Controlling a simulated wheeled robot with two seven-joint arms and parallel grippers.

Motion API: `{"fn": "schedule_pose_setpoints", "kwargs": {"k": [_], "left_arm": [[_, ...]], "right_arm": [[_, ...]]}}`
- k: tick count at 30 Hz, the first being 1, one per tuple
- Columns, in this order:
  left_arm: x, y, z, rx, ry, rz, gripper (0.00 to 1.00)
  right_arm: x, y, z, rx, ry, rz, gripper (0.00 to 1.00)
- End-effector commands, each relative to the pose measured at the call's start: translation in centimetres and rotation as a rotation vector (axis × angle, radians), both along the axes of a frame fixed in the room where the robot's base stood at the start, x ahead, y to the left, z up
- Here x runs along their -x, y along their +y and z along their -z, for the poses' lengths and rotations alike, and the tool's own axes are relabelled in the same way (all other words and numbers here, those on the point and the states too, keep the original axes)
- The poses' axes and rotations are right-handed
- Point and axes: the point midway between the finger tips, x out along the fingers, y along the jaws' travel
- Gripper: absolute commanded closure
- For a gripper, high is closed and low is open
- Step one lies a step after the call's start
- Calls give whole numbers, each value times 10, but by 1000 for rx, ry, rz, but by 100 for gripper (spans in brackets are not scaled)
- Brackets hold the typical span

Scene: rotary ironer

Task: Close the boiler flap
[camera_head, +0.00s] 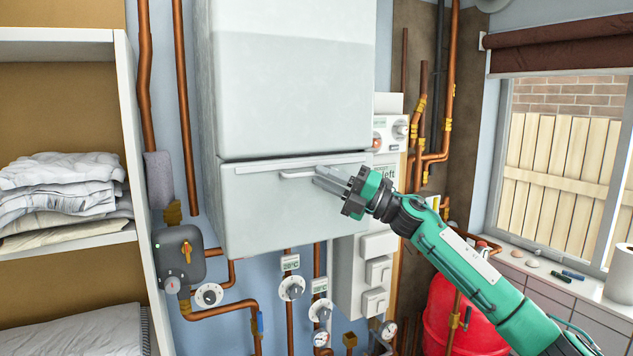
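The grey-white boiler (292,85) hangs on the wall in the middle of the head view. Its flap (270,215) is the lower front panel, standing about upright below the main casing. A dark seam runs along the flap's top edge, and I cannot tell whether the flap is fully shut. A pale bar handle (297,174) lies near the top of the flap. My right gripper (328,179) is at the handle's right end, its grey fingers against or just in front of the flap. Whether they grip the handle cannot be made out. My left gripper is out of view.
Copper pipes with dials (291,287) run below the boiler. A white control box (390,135) is close on its right. A shelf with folded cloths (65,190) stands at the left. A red tank (455,315) is behind my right arm, near the window sill.

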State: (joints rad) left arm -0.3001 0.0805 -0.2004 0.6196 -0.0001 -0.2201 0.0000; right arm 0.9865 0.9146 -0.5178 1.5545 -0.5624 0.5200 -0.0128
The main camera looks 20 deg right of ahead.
Motion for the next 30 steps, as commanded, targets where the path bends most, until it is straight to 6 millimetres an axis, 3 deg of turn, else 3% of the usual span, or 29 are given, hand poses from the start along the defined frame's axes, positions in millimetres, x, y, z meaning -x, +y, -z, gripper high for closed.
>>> {"fn": "schedule_pose_setpoints", "kwargs": {"k": [1,3,15,30], "left_arm": [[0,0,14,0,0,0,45],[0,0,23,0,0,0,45],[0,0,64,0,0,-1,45],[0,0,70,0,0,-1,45]], "right_arm": [[6,-9,11,1,-1,3,82],[14,-18,16,1,-1,3,82],[54,-68,37,-1,-2,3,82],[65,-80,38,-2,-3,0,82]]}}
